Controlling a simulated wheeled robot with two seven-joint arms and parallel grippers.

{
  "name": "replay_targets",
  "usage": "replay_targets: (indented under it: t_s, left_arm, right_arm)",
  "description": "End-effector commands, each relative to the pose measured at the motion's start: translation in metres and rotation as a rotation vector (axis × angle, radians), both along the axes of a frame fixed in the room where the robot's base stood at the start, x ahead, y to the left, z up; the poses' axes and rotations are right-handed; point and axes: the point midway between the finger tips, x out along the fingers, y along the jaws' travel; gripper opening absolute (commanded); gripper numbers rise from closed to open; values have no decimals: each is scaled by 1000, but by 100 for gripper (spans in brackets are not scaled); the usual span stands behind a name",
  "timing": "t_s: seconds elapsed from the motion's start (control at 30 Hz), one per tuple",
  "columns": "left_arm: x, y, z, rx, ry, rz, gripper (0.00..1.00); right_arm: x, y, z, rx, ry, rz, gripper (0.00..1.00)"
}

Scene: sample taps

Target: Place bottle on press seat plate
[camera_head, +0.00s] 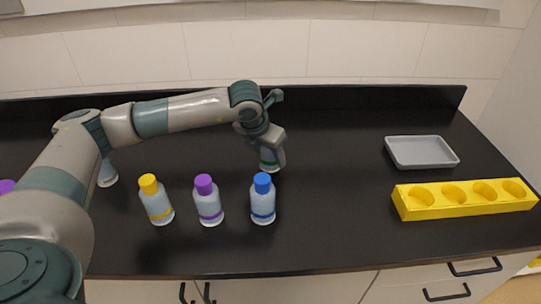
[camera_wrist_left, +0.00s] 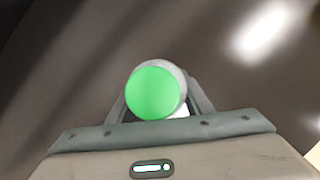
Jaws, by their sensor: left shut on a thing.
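My left gripper (camera_head: 271,143) is shut on a bottle with a green band (camera_head: 268,158), near the middle of the black counter. In the left wrist view the bottle's round green cap (camera_wrist_left: 153,92) shows between the two fingers of the gripper (camera_wrist_left: 158,108). The bottle looks close to upright; I cannot tell whether its base touches the counter. The gripper hides its upper part in the head view. I cannot make out a press seat plate in either view. My right gripper is not in view.
Yellow-capped (camera_head: 157,201), purple-capped (camera_head: 207,200) and blue-capped (camera_head: 262,199) bottles stand in front. Another bottle (camera_head: 107,174) is partly hidden by my left arm. A grey tray (camera_head: 421,152) and a yellow rack with round holes (camera_head: 418,207) are at the right. The counter between is clear.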

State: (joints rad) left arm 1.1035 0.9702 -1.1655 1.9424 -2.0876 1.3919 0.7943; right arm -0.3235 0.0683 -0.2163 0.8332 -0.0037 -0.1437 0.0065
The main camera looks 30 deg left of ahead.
Motion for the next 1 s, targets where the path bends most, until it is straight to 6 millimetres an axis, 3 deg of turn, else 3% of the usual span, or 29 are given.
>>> replay_targets:
  t_s: [0.1, 0.23, 0.87, 0.9, 0.97, 1.0]
  left_arm:
    - [0, 0, -7, 0, 0, 0, 17]
    - [0, 0, -10, 0, -1, 0, 17]
    - [0, 0, -12, 0, -2, -1, 17]
    - [0, 0, -12, 0, 0, -1, 50]
    - [0, 0, -12, 0, 0, -1, 64]
    - [0, 0, -12, 0, 0, -1, 64]
  right_arm:
    - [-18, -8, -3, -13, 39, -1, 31]
    - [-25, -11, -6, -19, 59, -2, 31]
    - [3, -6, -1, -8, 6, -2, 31]
    - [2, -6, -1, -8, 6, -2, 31]
    - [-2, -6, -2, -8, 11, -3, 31]
    - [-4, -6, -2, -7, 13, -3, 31]
